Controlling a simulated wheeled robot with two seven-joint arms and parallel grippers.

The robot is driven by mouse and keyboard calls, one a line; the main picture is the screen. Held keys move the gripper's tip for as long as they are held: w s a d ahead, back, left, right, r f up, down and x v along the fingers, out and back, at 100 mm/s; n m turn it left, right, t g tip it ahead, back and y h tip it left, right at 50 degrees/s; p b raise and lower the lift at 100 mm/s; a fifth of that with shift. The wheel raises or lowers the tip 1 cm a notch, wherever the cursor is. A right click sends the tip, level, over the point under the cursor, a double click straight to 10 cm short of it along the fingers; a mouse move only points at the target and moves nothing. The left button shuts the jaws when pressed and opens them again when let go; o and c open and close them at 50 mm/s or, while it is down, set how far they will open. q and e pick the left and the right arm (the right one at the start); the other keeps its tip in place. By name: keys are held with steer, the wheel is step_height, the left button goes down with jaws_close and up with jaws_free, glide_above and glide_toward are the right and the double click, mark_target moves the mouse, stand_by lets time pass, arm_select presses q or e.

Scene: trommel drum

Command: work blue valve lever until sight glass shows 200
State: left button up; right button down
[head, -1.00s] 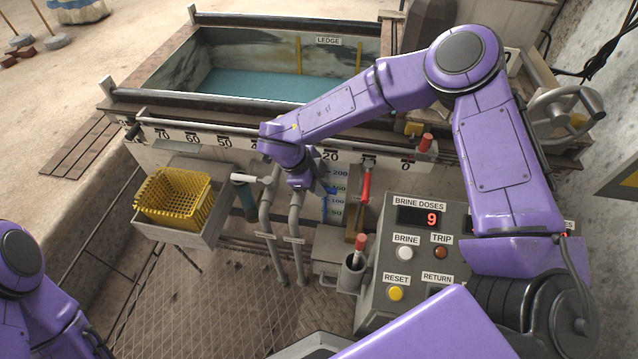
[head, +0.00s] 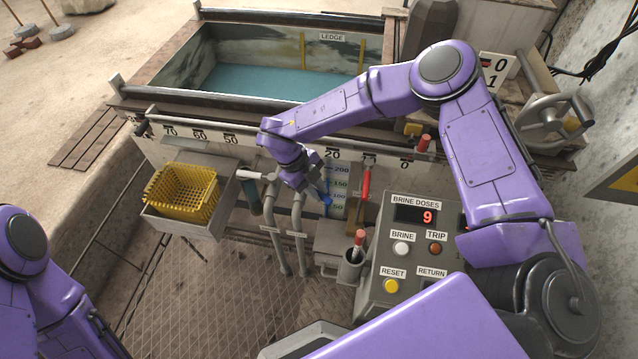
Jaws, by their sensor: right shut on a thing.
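The sight glass scale (head: 341,185) is on the front of the tank, with blue marks 200, 150, 100 and 50. Its liquid level is too small to read. The blue valve lever (head: 327,201) shows only as a small blue end just left of the scale's lower marks. My right gripper (head: 320,192) points down at it and is shut on it, and the wrist hides the rest of the lever. My left arm is at the lower left edge, and its gripper is out of view.
A red lever (head: 365,184) stands just right of the scale. A control box (head: 380,265) shows BRINE DOSES 9. A yellow basket (head: 183,192) sits in a tray at left. Two grey pipes (head: 297,230) run below my wrist. The open tank (head: 150,98) lies behind.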

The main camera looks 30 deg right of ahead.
steer(key=shift+a+m, duration=0.25)
steer(key=shift+m, duration=0.15)
steer(key=c, duration=1.1)
jaws_free()
steer(key=shift+o, duration=0.2)
steer(key=p+v, duration=0.1)
steer(key=v, duration=0.9)
steer(key=shift+r, duration=0.25)
steer(key=shift+w, duration=0.15)
